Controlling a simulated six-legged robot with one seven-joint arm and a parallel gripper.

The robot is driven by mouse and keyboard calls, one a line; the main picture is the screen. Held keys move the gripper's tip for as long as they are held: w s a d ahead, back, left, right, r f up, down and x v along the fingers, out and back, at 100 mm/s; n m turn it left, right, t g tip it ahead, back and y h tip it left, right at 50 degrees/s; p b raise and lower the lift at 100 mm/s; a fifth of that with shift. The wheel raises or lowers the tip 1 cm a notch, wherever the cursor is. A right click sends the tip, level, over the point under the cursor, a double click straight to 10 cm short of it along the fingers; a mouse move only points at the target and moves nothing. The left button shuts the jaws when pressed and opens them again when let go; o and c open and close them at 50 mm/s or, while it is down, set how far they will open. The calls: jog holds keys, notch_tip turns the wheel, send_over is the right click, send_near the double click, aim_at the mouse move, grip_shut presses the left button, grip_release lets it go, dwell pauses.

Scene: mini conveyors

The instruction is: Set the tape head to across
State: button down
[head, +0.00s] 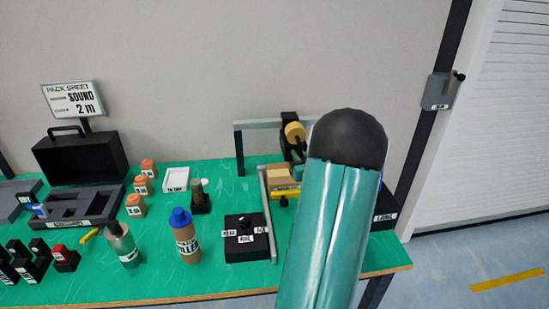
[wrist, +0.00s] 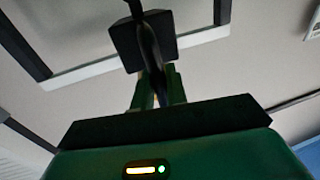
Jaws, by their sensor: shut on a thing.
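The tape head (head: 288,119) is a dark block with a yellow-tan roll, hung on a grey frame (head: 250,124) over the small conveyor at the back right of the bench. In the wrist view a dark block (wrist: 170,42), which looks like the tape head from below, sits by a pale bar. My gripper (wrist: 158,88) has its green fingers shut on a thin dark upright part in front of this block, which looks like the head's handle. In the head view my arm hides most of my gripper and part of the conveyor. I cannot tell the head's exact setting.
A cardboard box (head: 281,178) lies under the frame. A black control box (head: 246,238) with labels stands in front of the conveyor. A blue-capped bottle (head: 186,240), a green bottle (head: 123,246) and a black case (head: 82,160) stand left. A dark labelled bin (head: 386,210) is at right.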

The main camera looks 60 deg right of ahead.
jog(key=s+d, duration=1)
jog(key=s, duration=0.1)
jog(key=shift+s, duration=0.3)
jog(key=shift+d, duration=0.1)
jog(key=c, duration=1.5)
grip_release()
jog(key=v, duration=1.3)
jog(key=shift+s+a, duration=0.25)
jog(key=shift+a, duration=0.05)
